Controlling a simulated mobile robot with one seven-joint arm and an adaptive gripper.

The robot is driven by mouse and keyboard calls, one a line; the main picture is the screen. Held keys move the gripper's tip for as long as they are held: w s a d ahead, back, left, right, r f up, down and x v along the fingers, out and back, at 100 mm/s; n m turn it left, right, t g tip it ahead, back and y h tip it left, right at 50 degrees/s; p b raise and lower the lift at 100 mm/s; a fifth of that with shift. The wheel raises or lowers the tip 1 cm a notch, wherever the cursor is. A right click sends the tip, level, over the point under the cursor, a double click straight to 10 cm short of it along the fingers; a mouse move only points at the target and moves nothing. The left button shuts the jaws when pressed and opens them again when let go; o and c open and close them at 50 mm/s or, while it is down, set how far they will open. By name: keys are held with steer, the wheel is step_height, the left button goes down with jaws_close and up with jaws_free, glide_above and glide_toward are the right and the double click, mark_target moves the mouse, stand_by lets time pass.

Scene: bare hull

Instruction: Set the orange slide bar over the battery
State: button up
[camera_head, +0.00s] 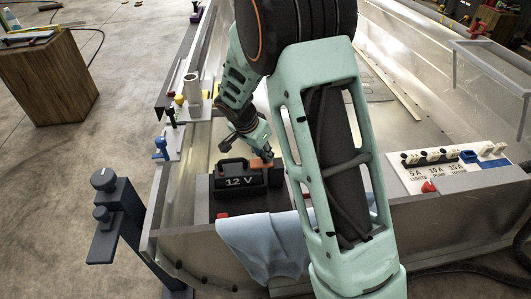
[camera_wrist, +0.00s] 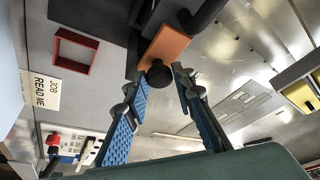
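The black battery (camera_head: 238,181) marked "12 V" sits upright in a grey tray at the hull's near left corner, its handle on top. The orange slide bar (camera_head: 259,163) shows at the battery's right end, partly hidden by my gripper (camera_head: 262,153). In the wrist view the orange slide bar (camera_wrist: 166,47) carries a round black knob (camera_wrist: 159,76). My gripper (camera_wrist: 162,78) is open, with one blue-padded finger on each side of the knob and a gap visible beside it. Whether the bar overlaps the battery top is unclear.
A light blue cloth (camera_head: 266,243) hangs over the near hull edge. A switch panel (camera_head: 448,167) lies at right. In the wrist view a red square frame (camera_wrist: 74,52) and a "JOB READ ME" card (camera_wrist: 40,90) lie at left. A wooden block (camera_head: 48,80) stands outside.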

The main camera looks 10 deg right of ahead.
steer(key=o, duration=0.4)
steer(key=shift+a, duration=0.25)
steer(key=v, duration=1.2)
steer(key=shift+d+r, duration=0.1)
